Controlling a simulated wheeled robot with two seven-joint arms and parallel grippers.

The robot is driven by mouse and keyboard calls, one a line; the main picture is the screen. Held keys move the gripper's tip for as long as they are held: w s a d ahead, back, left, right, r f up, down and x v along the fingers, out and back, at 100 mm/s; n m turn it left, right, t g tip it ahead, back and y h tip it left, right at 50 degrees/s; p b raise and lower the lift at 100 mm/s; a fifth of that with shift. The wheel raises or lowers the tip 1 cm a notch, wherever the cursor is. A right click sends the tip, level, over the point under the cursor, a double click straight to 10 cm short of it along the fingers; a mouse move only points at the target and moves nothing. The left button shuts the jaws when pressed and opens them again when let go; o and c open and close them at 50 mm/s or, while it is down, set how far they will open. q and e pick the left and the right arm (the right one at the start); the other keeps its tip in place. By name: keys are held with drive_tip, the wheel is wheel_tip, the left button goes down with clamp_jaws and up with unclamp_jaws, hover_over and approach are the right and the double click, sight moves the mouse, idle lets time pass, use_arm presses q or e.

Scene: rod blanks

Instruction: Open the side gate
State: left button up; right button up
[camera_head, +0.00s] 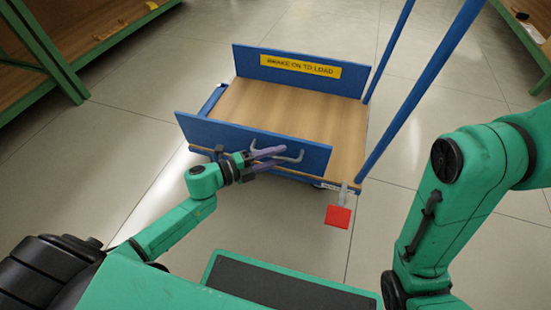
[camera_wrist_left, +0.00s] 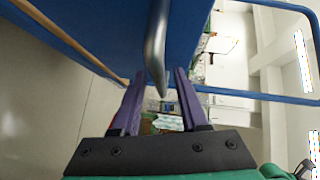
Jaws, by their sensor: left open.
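The near blue side gate (camera_head: 225,134) stands upright along the near edge of a cart with a wooden deck. A grey bar handle (camera_head: 290,155) sits on its outer face. My left gripper (camera_head: 268,157) is at this handle, its purple fingers open. In the left wrist view, the fingers (camera_wrist_left: 160,92) point toward the metal handle (camera_wrist_left: 156,50), whose end hangs down at the gap between them. I cannot tell whether they touch it. My right arm is at the right of the head view, but its gripper is out of view.
The cart's wooden deck (camera_head: 290,112) is empty. A far blue panel (camera_head: 262,70) carries a yellow label, and blue posts (camera_head: 425,85) rise at the right. A red pedal (camera_head: 338,216) hangs at the near right corner. Green-framed shelving stands upper left; the floor around is clear.

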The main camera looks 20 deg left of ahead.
use_arm(q)
clamp_jaws()
idle(1.4)
